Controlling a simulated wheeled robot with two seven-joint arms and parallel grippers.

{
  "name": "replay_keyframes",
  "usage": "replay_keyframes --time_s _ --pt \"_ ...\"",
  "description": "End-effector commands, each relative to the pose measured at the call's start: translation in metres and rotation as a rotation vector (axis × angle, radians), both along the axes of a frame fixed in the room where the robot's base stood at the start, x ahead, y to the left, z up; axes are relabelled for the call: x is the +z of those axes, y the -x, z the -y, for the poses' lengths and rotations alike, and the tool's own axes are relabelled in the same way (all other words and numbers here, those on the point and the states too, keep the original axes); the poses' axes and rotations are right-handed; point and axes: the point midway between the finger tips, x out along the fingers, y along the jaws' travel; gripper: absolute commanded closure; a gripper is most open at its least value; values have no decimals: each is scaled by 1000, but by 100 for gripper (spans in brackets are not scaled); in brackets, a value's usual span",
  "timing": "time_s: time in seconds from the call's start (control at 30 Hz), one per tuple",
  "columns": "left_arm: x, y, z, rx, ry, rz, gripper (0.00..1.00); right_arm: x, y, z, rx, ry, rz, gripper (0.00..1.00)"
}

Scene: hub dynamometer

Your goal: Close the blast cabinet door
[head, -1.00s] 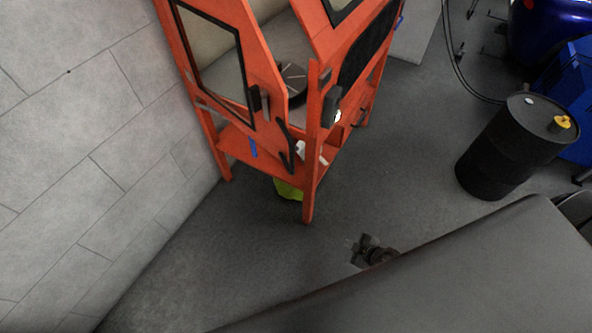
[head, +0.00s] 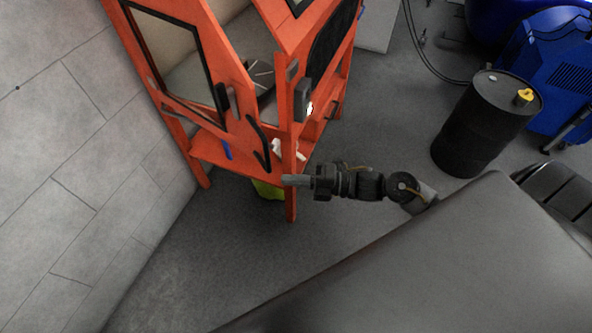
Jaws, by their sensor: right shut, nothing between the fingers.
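The orange blast cabinet (head: 291,201) stands at upper middle, beside the wall. Its door (head: 187,22), an orange frame with a dark-edged window, stands open at the left, with a gap to the front post showing the inside. A black handle (head: 259,143) is on the door's lower right part. My right gripper (head: 284,180) is shut and empty. My left gripper is out of view.
A grey block wall (head: 60,150) is close to the cabinet's left. A black drum (head: 483,125) with a yellow cap stands at the right, near a blue machine (head: 560,75). A yellow-green object (head: 268,190) is under the cabinet. Floor between cabinet and drum is clear.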

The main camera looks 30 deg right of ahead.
Motion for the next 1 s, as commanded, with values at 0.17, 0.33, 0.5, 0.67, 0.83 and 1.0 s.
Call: replay_keyframes --time_s 0.17,0.33,0.5,0.67,0.83,1.0 --pt "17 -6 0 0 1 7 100 5 -23 -33 -2 -6 0 100" --pt "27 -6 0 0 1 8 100 4 -41 -61 -1 -4 -2 100" --pt "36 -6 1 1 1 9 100 2 -55 -37 -2 2 -2 100" --pt "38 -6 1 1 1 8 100 0 -61 -28 -2 1 -3 100" --pt "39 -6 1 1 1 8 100 0 -63 -25 -1 0 -2 100" --pt "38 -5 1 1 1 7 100 0 -63 -25 -1 0 -2 100"
